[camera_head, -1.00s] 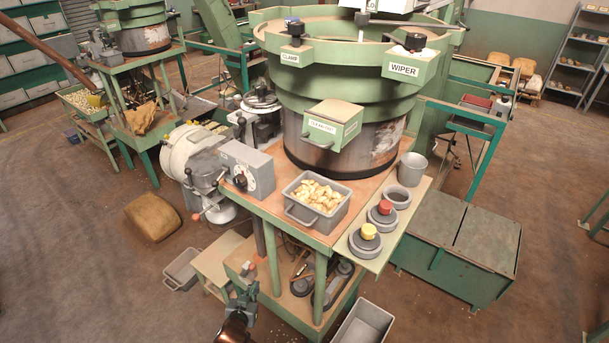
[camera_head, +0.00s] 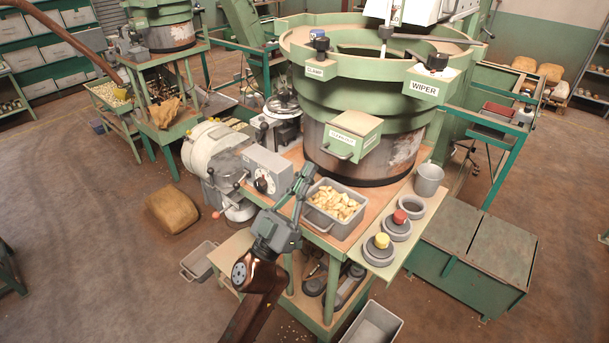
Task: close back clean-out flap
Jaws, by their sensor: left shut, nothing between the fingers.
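A green box-like clean-out flap (camera_head: 352,135), with a "CLEAN-OUT" label and a grey handle, juts from the lower front of the near green hopper (camera_head: 368,83). A second green hopper (camera_head: 165,14) stands at the back left. I cannot make out a labelled clean-out flap on it. My left gripper (camera_head: 305,178) is shut and empty, fingers pointing up. In the picture it overlaps the near table's front edge, left of the grey bin of nuts and below and left of the labelled flap, apart from it. My right gripper is not in view.
The grey bin of nuts (camera_head: 338,207) sits on the near table. A grey machine with a dial (camera_head: 262,172) stands left of it. Red-knobbed (camera_head: 398,222) and yellow-knobbed (camera_head: 380,246) weights are on the right shelf. A sack (camera_head: 171,211) lies on open floor at left.

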